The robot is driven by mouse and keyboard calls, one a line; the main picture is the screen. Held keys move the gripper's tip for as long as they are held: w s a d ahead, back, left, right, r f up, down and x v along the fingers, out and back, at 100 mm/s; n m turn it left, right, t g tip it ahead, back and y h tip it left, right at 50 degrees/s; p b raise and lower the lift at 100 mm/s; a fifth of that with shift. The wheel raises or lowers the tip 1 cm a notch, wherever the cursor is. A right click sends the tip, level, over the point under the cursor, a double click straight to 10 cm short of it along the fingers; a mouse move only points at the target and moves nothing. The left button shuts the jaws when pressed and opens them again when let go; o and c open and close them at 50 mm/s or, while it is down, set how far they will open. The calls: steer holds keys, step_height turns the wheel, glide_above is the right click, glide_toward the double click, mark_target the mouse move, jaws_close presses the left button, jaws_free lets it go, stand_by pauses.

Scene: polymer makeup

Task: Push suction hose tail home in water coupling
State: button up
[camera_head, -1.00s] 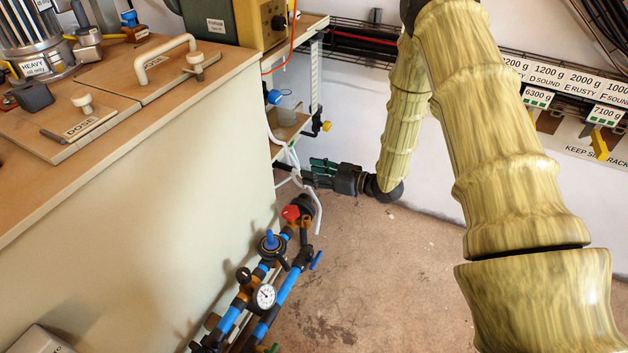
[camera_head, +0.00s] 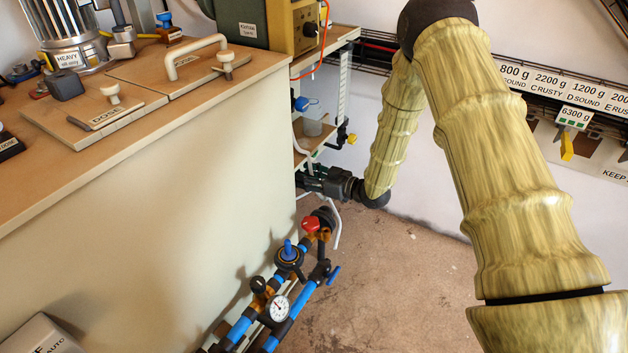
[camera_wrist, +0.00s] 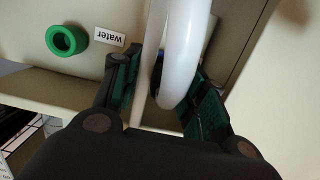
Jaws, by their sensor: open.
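The water coupling is a green ring (camera_wrist: 67,41) on a pale panel at upper left in the wrist view, beside a "water" label (camera_wrist: 109,36). A thick white hose (camera_wrist: 186,50) runs down between the fingers of my open gripper (camera_wrist: 163,88); I cannot tell whether either finger touches it.
The bench (camera_head: 150,185) fills the left. Blue pipework with a gauge (camera_head: 279,308) and a red knob (camera_head: 310,224) stands below my gripper. A small shelf (camera_head: 318,140) holds a clear container (camera_head: 313,118) just above. The floor (camera_head: 400,280) at right is clear.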

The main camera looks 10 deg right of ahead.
steer(key=shift+w+a, duration=0.1)
jaws_close()
steer(key=shift+s+d+p, duration=0.5)
steer(key=shift+d, duration=0.05)
stand_by(1.0)
steer(key=shift+f+p+v, duration=0.15)
steer(key=shift+p+v, duration=0.3)
steer(key=shift+v, duration=0.55)
steer(key=shift+f+p+v, duration=0.15)
steer(key=shift+p+v, duration=0.25)
steer(key=shift+v, duration=0.6)
